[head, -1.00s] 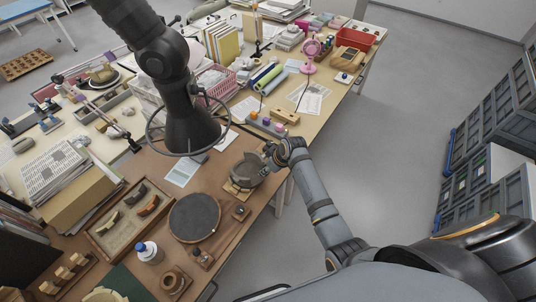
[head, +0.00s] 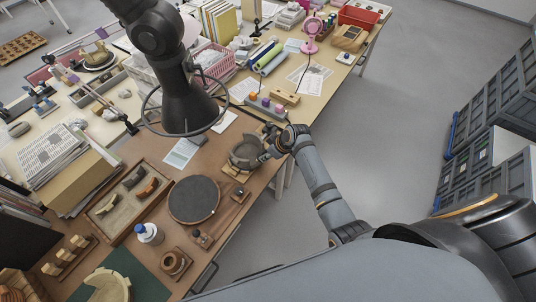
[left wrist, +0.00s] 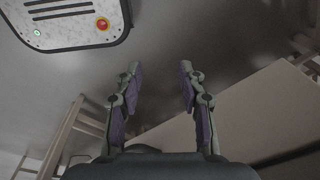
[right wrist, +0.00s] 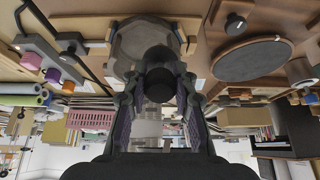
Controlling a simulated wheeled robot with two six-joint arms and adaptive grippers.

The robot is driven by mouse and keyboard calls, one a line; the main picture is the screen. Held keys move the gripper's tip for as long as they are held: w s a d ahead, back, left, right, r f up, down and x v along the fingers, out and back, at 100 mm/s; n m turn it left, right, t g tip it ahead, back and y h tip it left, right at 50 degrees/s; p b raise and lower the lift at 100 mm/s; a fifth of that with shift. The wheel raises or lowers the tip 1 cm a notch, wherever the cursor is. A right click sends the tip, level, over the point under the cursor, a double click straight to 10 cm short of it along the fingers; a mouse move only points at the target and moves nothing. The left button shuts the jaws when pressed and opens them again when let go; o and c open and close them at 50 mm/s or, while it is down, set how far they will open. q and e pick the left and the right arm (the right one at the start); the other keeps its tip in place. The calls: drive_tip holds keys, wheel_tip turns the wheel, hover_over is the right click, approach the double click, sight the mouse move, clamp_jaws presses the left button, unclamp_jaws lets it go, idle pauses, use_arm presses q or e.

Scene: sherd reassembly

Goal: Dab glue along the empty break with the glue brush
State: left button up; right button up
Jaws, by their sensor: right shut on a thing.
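A dark grey bowl (head: 246,152) sits on a wooden stand at the table's right edge; it also shows at the top of the right wrist view (right wrist: 130,45). My right gripper (head: 270,140) is at the bowl's right side. In the right wrist view its fingers are shut on a dark round-ended thing, apparently the glue brush (right wrist: 160,84), which overlaps the bowl's near side. The brush tip is hidden, and I cannot tell whether it touches a break. My left gripper (left wrist: 158,88) is open and empty above the floor, outside the head view.
A sand tray (head: 103,232) holds a few sherds.

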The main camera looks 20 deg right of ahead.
drive_tip(key=shift+w+a+f+b, duration=0.15)
drive_tip(key=shift+f+b, duration=0.75)
drive_tip(key=shift+b, duration=0.15)
drive_tip(key=shift+w+a+f+b, duration=0.1)
drive_tip(key=shift+w+f+b, duration=0.1)
drive_tip(key=shift+f+b, duration=0.8)
drive_tip(key=shift+w+a+f+b, duration=0.15)
drive_tip(key=shift+f+b, duration=0.65)
drive_tip(key=shift+b, duration=0.3)
drive_tip(key=w+d+b, duration=0.1)
drive_tip(key=d, duration=0.1)
drive_tip(key=w+d+b, duration=0.2)
drive_tip(key=shift+f, duration=0.1)
drive_tip(key=shift+w+d+r, duration=0.25)
drive_tip(key=shift+w+d, duration=0.25)
drive_tip(key=shift+c, duration=0.4)
wheel_tip(320, 180, up, 8)
drive_tip(key=s+d+p, duration=0.1)
drive_tip(key=p, duration=0.9)
drive_tip(key=shift+s+r, duration=0.2)
drive_tip(key=shift+s, duration=0.1)
drive_tip(key=shift+d, duration=0.1)
